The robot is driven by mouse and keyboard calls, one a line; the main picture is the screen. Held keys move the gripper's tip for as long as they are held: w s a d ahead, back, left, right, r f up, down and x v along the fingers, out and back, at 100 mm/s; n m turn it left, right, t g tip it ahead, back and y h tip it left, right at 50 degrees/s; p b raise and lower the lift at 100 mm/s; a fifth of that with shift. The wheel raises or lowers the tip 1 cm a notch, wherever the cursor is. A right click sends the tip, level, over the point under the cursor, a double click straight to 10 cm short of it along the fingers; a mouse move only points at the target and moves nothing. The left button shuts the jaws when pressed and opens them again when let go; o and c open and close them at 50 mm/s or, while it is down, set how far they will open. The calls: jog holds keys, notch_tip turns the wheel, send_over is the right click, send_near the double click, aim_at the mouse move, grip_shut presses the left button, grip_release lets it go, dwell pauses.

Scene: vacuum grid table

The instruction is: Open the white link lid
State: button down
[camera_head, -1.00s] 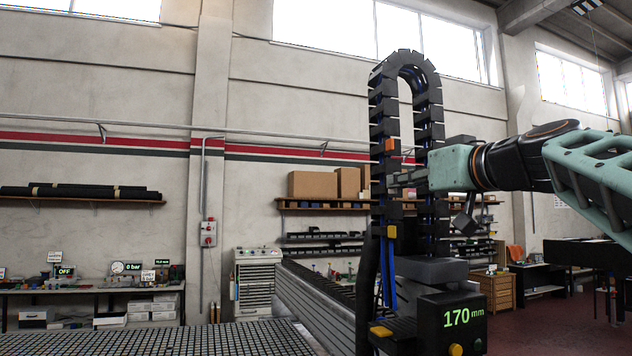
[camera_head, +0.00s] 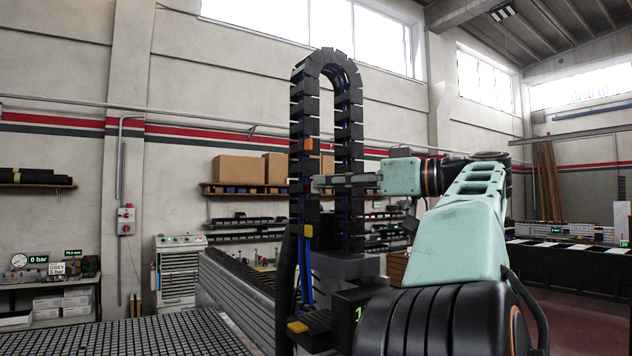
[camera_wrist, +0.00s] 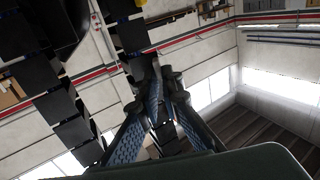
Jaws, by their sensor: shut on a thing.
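A black cable chain (camera_head: 354,130) arches over, with two hanging strands of hinged links. No white lid can be made out on it in the head view. My gripper (camera_head: 318,181) reaches in from the right, its fingers level and its tips at the left strand, just below an orange piece (camera_head: 310,145). In the wrist view my gripper (camera_wrist: 156,74) has its blue-grey fingers brought together against the dark chain links (camera_wrist: 130,36). It is shut on a part of the chain. The gripped part is mostly hidden, so its colour cannot be told.
Blue cables (camera_head: 305,265) run down beside the left strand. A grey linear rail (camera_head: 235,290) and a black grid table (camera_head: 130,338) lie at lower left. A unit with yellow knobs (camera_head: 297,327) stands below the chain, partly behind my arm. Shelves with cardboard boxes (camera_head: 240,168) are behind.

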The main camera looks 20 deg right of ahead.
jog(key=n+g+y, duration=0.1)
jog(key=d+n+g+y, duration=0.1)
jog(key=g, duration=0.1)
jog(key=shift+w+n+y, duration=0.2)
jog(key=shift+n+y, duration=0.1)
dwell(1.3)
jog(key=c, duration=2.5)
grip_release()
jog(key=shift+w+f, duration=0.1)
jog(key=o, duration=0.4)
jog(key=shift+w+f, duration=0.1)
jog(key=shift+w, duration=0.25)
jog(key=shift+s, duration=0.15)
jog(key=shift+v, duration=3.75)
